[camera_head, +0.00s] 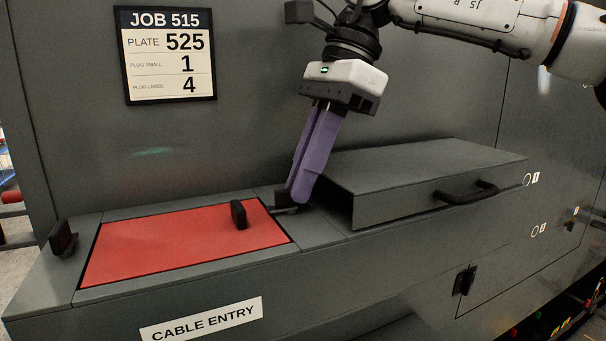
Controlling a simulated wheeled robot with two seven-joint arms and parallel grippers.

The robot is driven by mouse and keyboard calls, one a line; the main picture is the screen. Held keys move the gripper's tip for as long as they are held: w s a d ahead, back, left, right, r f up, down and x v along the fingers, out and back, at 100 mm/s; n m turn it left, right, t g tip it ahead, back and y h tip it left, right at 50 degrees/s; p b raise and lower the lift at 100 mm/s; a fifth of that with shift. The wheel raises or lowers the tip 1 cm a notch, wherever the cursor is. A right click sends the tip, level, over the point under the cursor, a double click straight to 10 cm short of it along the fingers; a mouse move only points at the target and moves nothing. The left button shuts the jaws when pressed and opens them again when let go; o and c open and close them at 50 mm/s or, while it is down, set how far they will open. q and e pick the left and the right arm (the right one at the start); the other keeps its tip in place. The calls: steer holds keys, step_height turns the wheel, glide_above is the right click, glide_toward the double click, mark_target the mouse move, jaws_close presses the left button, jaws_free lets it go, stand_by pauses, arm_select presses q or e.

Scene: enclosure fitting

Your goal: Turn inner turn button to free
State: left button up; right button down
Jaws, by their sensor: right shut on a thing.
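A red plate (180,246) lies in the opening of the grey ledge, with a black upright knob (239,214) on it. The inner turn button (284,197), dark and small, sits at the right end of the red plate, partly hidden by my fingers. My right gripper (297,193), with long purple fingers, reaches down from above and is shut on this button. Which way the button points is hard to tell behind the fingers. A second black turn button (63,238) stands at the left end of the plate. My left gripper is not in view.
A job sign (167,55) hangs on the back wall. A "CABLE ENTRY" label (202,320) is on the ledge front. The space above the red plate is clear.

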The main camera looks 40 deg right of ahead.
steer(key=m, duration=0.2)
steer(key=m+t+b, duration=0.1)
steer(key=m+t+h, duration=0.1)
steer(key=m, duration=0.1)
steer(key=shift+s+a+m, duration=0.25)
steer(key=shift+s+m, duration=0.05)
steer(key=shift+s, duration=0.1)
steer(key=m, duration=0.1)
steer(key=m+h+b, duration=0.1)
steer(key=m, duration=0.2)
steer(key=shift+s+a+m+t+h+b, duration=0.2)
steer(key=shift+a+m+t+h+b, duration=0.1)
steer(key=shift+t+h, duration=0.1)
steer(key=m, duration=0.2)
steer(key=shift+a+m+t+h, duration=0.2)
steer(key=shift+m+t+h, duration=0.1)
steer(key=shift+h, duration=0.1)
steer(key=shift+a+m+h+p, duration=0.2)
steer(key=shift+m+h+p, duration=0.2)
steer(key=shift+m, duration=0.75)
steer(key=shift+a+m+h+p, duration=0.2)
steer(key=shift+m+h, duration=0.3)
steer(key=shift+m, duration=0.65)
steer(key=c, duration=1.9)
jaws_free()
steer(key=shift+o, duration=0.2)
steer(key=shift+r, duration=0.1)
